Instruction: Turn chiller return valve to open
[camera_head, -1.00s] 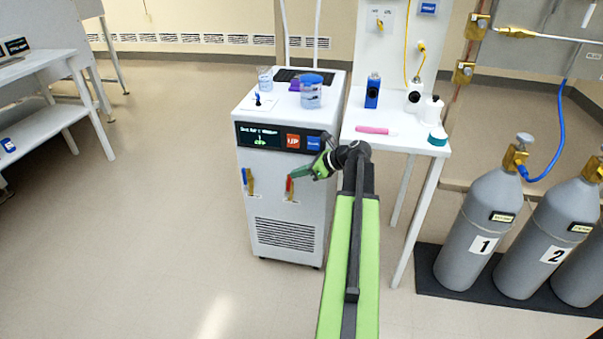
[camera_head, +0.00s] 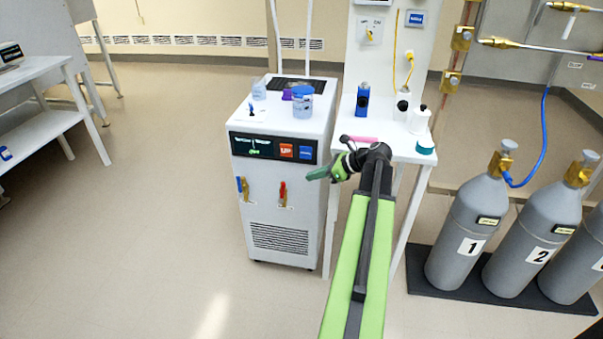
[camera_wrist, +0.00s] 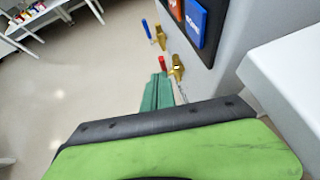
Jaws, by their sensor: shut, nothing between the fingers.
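The white chiller (camera_head: 285,150) stands on the floor with two brass valves on its front. The left valve has a blue handle (camera_head: 239,184) and the right one a red handle (camera_head: 283,188); both handles look about upright. Their labels are too small to read. My gripper (camera_head: 309,177) is shut and empty, to the right of the red-handled valve and apart from it in the head view. In the wrist view the green fingers (camera_wrist: 158,92) point toward the red handle (camera_wrist: 162,62), with the blue handle (camera_wrist: 147,28) beyond.
A display and orange and blue buttons (camera_head: 297,152) sit above the valves. Beakers (camera_head: 302,101) stand on the chiller top. A white table (camera_head: 395,150) with bottles is close on the right, with gas cylinders (camera_head: 470,225) beyond. Floor at the left is clear.

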